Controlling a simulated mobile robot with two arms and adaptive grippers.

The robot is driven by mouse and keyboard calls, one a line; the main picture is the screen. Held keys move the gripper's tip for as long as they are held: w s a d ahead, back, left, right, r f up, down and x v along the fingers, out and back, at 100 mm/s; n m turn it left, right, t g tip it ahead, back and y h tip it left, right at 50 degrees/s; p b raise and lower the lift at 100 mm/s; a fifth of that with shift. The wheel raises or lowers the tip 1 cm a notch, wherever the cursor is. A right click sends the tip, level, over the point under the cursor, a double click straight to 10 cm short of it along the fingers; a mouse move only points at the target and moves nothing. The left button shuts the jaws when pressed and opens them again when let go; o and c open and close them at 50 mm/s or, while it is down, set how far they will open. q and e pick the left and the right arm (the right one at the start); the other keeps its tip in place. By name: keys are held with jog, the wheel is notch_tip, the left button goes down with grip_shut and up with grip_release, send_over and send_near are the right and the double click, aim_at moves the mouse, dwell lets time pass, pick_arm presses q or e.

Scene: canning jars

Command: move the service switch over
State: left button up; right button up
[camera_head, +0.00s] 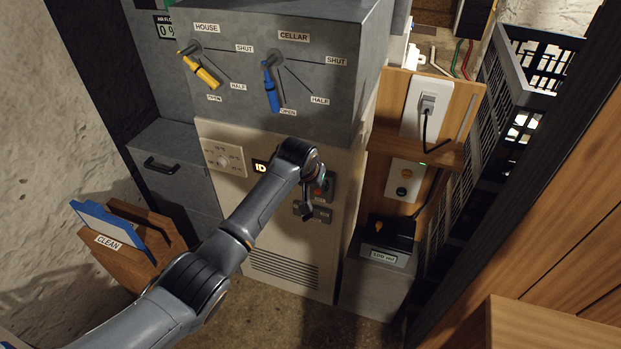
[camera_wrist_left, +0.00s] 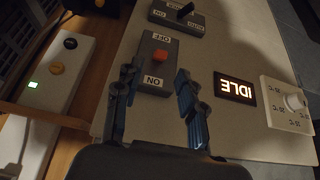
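My left gripper (camera_head: 311,192) is in front of the pale cabinet's switches in the head view. In the left wrist view the gripper (camera_wrist_left: 156,76) is open, its two fingers apart with nothing held between them. Between and beyond the fingertips is a grey switch box (camera_wrist_left: 173,74) with an orange-red knob (camera_wrist_left: 160,56) and the words ON and OFF. In the head view the gripper partly hides both boxes. I cannot tell which is the service switch.
An IDLE display (camera_wrist_left: 235,90) and a white dial plate (camera_wrist_left: 290,103) are beside the switches. Above are a yellow lever (camera_head: 201,72) and a blue lever (camera_head: 271,88). A wooden shelf (camera_head: 418,145) with a socket is close on the right.

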pick_arm(q)
jog(key=shift+v, duration=2.95)
jog(key=s+a+f+g, duration=0.1)
jog(key=s+a+f, duration=0.15)
jog(key=f, duration=0.65)
jog(key=s+a+f, duration=0.2)
jog(key=s+f, duration=0.1)
jog(key=f, duration=0.7)
jog(key=s+a+f+n+g+b, duration=0.1)
jog(key=s+a+f, duration=0.2)
jog(key=s+f, duration=0.6)
jog(key=s+a+f+g+b, duration=0.1)
jog(key=s+a+f, duration=0.4)
jog(key=f, duration=0.6)
jog(key=s+a+f, duration=0.3)
jog(key=s+f, duration=0.2)
jog(key=s, duration=0.8)
jog(key=s+a+f+g+y, duration=0.1)
jog(key=s+a+f, duration=0.2)
jog(key=s, duration=1)
jog(key=s+a+f+b, duration=0.1)
jog(key=s+a+f, duration=0.2)
jog(key=s+f, duration=0.4)
jog(key=s, duration=0.6)
jog(key=shift+a+f+g+y, duration=0.2)
jog(key=shift+f+g+y, duration=0.2)
jog(key=shift+w, duration=0.1)
